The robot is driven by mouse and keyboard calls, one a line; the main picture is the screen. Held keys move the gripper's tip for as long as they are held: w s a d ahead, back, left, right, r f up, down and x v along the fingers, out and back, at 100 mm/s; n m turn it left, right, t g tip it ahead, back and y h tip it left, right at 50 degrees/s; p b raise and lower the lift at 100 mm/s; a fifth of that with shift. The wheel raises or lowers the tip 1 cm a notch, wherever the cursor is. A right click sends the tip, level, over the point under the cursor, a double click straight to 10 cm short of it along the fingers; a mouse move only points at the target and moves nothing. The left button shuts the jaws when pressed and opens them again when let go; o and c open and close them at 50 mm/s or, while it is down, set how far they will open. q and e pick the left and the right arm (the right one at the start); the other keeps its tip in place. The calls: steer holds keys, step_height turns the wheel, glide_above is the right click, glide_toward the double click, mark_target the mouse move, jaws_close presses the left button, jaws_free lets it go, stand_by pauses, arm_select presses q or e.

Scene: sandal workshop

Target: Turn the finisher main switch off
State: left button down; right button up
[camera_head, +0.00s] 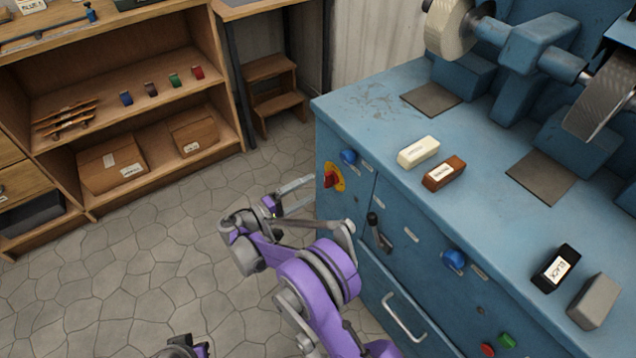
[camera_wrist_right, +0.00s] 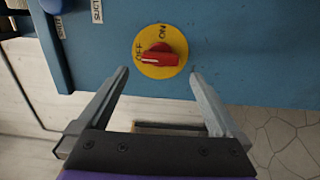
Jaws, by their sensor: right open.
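The finisher main switch is a red rotary knob on a round yellow plate (camera_head: 334,177) on the blue cabinet's front, near its left corner. In the right wrist view the plate (camera_wrist_right: 160,72) reads OFF and ON. The red knob (camera_wrist_right: 163,58) lies crosswise there, its pale mark at the left end, on the OFF side. My right gripper (camera_head: 331,203) is open and empty in front of the switch. In the wrist view its fingertips (camera_wrist_right: 158,76) are spread to either side of the plate's lower part, apart from the knob. A dark grey part at the bottom edge may be my left gripper (camera_head: 186,347), mostly cut off.
Blue knobs (camera_head: 349,157) (camera_head: 453,259), a dark lever (camera_head: 376,228) and a drawer handle (camera_head: 404,318) stick out of the cabinet front. Polishing bars (camera_head: 418,152) lie on top below the wheels (camera_head: 452,28). A wooden shelf (camera_head: 150,169) stands left; the floor between is clear.

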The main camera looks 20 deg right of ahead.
steer(key=v, duration=0.5)
stand_by(0.5)
